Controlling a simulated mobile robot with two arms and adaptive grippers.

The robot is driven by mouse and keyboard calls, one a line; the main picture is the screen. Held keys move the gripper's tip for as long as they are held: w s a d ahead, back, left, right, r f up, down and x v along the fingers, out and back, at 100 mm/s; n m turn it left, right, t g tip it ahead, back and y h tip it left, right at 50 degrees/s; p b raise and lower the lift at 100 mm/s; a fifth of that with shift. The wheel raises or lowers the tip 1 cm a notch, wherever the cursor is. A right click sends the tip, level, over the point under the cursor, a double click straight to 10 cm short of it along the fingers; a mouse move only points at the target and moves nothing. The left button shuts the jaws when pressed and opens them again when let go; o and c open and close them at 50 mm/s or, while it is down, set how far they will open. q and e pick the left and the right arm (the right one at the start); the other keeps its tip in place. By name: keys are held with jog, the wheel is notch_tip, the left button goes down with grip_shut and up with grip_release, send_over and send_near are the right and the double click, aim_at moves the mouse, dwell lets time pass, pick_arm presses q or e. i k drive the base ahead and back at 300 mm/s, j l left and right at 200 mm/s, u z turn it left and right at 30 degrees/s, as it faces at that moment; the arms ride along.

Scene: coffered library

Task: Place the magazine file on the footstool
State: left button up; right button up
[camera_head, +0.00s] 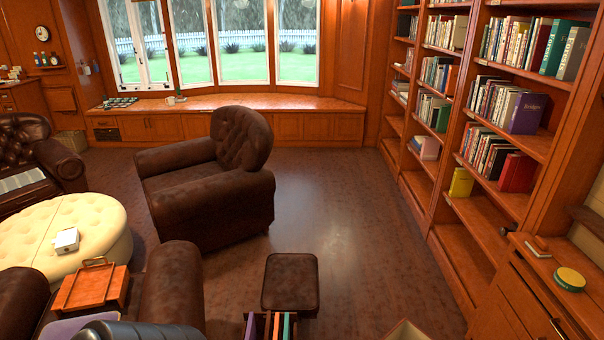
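A small dark brown leather footstool (290,274) stands on the wood floor at the lower middle, its top bare. Just in front of it, at the bottom edge, is a dark wooden holder (249,328) with upright purple, orange and teal items; it may be the magazine file, but its lower part is cut off. I cannot tell what holds or supports it. A dark grey rounded part, perhaps of my arm, shows at the bottom left. Neither of my grippers shows.
A brown leather armchair (210,190) and a cream tufted ottoman (40,225) stand to the left. A wooden tray (92,287) is at lower left. Tall bookshelves (455,165) and a cabinet (525,290) line the right.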

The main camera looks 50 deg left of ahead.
aim_at(292, 277)
jog(key=i+j+u, duration=0.1)
jog(key=i+u, duration=0.2)
jog(key=i, duration=0.3)
jog(key=i+u, duration=0.35)
jog(key=i, duration=0.2)
jog(key=i+l+u, duration=0.3)
jog(key=i, duration=0.3)
jog(key=i+j+u, duration=0.1)
jog(key=i+u, duration=0.25)
jog(key=i, duration=0.4)
jog(key=i+u, duration=0.3)
jog(key=i, duration=0.4)
jog(key=i+u, duration=0.4)
jog(key=i+l+u, duration=0.25)
jog(key=u, duration=0.85)
jog(key=i, duration=0.05)
